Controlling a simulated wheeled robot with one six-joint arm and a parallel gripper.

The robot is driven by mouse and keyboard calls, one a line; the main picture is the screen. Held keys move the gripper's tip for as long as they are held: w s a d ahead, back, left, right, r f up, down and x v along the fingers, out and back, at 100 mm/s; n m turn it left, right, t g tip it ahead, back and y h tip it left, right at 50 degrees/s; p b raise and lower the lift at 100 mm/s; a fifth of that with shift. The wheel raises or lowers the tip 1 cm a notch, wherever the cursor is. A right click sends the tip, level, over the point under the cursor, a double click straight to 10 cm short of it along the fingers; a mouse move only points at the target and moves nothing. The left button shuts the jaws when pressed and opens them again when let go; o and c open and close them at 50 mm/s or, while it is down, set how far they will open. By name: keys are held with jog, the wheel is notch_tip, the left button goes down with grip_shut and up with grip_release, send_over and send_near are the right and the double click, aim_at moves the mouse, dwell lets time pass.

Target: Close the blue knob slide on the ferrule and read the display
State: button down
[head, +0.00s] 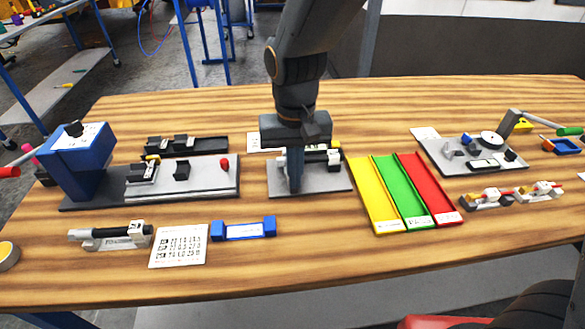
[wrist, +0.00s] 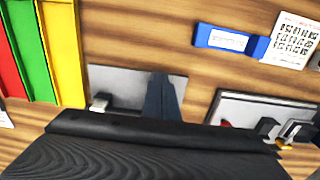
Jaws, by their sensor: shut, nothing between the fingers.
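My gripper (head: 295,188) points down over a small grey base plate (head: 322,181) at the middle of the table, its fingers together and empty. They hide part of the plate's left side. White and black parts (head: 334,158) stand on the plate to the right of the fingers. In the wrist view the shut fingers (wrist: 162,80) appear in front of the same plate (wrist: 120,82), with a pale block (wrist: 100,102) at its edge. I cannot make out a blue knob, the ferrule or a lit display on this plate; my gripper covers part of it.
Yellow, green and red trays (head: 412,190) lie to the right. A blue press-like stand (head: 80,155) with a grey plate is at the left. In front lie a blue holder (head: 243,229), a number card (head: 179,246) and a white cradle (head: 112,240). A gauge plate (head: 470,155) stands far right.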

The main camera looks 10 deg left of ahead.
jog(key=shift+w+a, duration=0.2)
jog(key=shift+w, duration=0.8)
jog(key=shift+w+a+r+p, duration=0.15)
jog(key=shift+w+p, duration=0.15)
jog(key=shift+p, duration=0.05)
dwell(1.5)
jog(key=shift+s+p, duration=0.2)
jog(key=shift+p, duration=0.25)
dwell(0.5)
jog(key=shift+s+r+p, duration=0.15)
jog(key=shift+r+p, duration=2.9)
jog(key=shift+r, duration=0.35)
jog(key=shift+d+f, duration=0.1)
jog(key=shift+d, duration=0.15)
jog(key=s+d+f+m+b, duration=0.1)
jog(key=d+b, duration=0.1)
jog(key=d, duration=0.6)
jog(key=s+d+f+t+b, duration=0.1)
jog(key=s+d+f+b, duration=0.1)
jog(key=d, duration=0.6)
jog(key=s+d+f+m+b, duration=0.1)
jog(key=s+d+f+b, duration=0.1)
jog(key=d, duration=0.6)
jog(key=shift+d+f+m+b, duration=0.25)
jog(key=shift+d+m+b, duration=0.05)
jog(key=shift+b, duration=0.1)
